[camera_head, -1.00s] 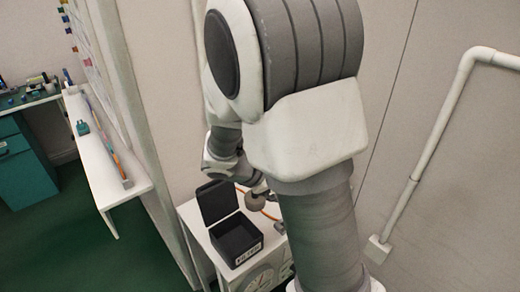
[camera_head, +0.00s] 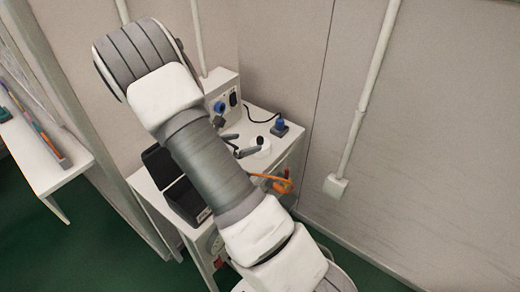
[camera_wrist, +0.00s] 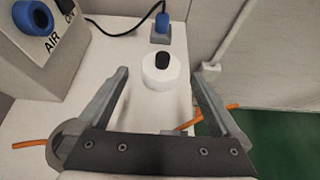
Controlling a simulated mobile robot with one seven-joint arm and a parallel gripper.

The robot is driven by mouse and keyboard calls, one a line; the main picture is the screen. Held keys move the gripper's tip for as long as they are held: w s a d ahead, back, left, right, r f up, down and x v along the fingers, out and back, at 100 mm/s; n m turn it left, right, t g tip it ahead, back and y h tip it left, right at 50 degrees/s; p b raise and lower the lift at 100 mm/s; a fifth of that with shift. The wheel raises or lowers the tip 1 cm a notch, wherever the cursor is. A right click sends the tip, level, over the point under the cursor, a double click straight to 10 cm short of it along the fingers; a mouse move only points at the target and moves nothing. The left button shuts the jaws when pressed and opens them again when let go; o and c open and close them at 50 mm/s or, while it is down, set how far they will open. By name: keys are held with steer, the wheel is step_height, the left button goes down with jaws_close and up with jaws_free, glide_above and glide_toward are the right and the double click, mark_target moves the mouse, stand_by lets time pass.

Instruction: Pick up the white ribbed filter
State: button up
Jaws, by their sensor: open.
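A white, short round body with a black top, which looks like the white ribbed filter (camera_wrist: 158,80), stands on the white bench top in the wrist view. Ribs are too small to tell. In the head view it shows as a white round shape (camera_head: 262,151) beside my gripper (camera_head: 246,146). In the wrist view my gripper (camera_wrist: 159,77) is open, with one finger to each side of the filter and slightly nearer the camera. Nothing is held, and I cannot tell if either finger touches it.
A blue plug (camera_wrist: 161,28) with a black cable stands behind the filter. A control box with a blue knob (camera_wrist: 33,19) is at left. An orange hose (camera_wrist: 207,117) runs under the gripper. An open black case (camera_head: 187,203) stands on the bench, partly behind my arm.

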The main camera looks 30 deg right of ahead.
mark_target(258, 141)
steer(key=x, duration=0.4)
steer(key=b+x, duration=0.1)
steer(key=x, duration=0.4)
steer(key=shift+s+d+b, duration=0.1)
steer(key=shift+s+b, duration=0.1)
steer(key=shift+b, duration=0.15)
steer(key=shift+c, duration=0.2)
